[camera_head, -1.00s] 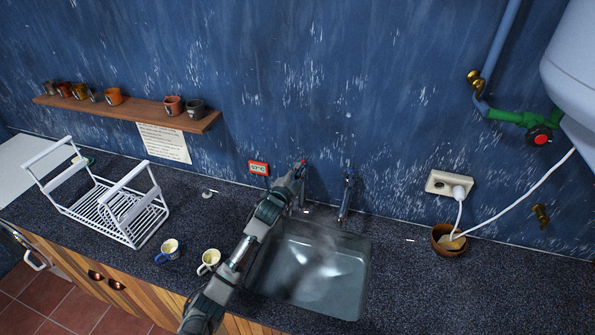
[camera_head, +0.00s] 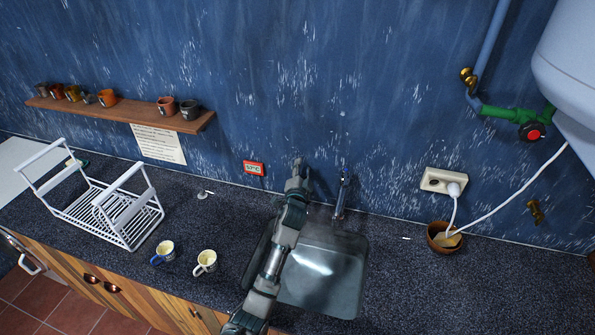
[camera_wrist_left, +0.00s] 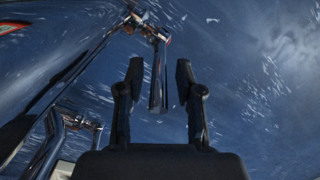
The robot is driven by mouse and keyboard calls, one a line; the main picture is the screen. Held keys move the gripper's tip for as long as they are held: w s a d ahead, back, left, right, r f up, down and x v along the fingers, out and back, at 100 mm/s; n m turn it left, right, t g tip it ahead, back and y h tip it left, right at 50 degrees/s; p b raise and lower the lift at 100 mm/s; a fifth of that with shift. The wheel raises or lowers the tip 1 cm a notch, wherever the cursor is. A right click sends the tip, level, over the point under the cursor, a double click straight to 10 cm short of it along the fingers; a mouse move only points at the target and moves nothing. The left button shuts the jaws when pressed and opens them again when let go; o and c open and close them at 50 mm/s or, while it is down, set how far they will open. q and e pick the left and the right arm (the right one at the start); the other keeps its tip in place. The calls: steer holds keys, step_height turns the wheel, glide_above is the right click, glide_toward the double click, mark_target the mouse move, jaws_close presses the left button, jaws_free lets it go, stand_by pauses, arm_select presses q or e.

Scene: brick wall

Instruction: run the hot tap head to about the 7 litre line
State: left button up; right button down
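My left arm reaches over the sink (camera_head: 322,285) to the wall. My left gripper (camera_head: 298,170) is at the left tap and hides most of it in the head view. In the left wrist view the two dark fingers (camera_wrist_left: 160,75) stand apart, with a chrome tap part (camera_wrist_left: 157,85) showing between and beyond them. I cannot tell whether they touch it. The right tap (camera_head: 342,195) is chrome and stands free. The sink basin has a bright reflection; no clear stream or litre line shows. My right gripper is out of view.
A red-framed display (camera_head: 253,168) is on the wall. Two mugs (camera_head: 206,261) and a white rack (camera_head: 115,210) stand left of the sink. A white tank (camera_head: 570,65), a socket (camera_head: 442,182) and a wooden bowl (camera_head: 440,238) are at right.

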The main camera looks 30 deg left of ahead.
arm_select(q)
steer(key=v, duration=1.2)
steer(key=shift+f, duration=0.2)
steer(key=shift+w+d+r, duration=0.1)
steer(key=shift+d, duration=0.35)
steer(key=shift+a, duration=0.15)
stand_by(6.0)
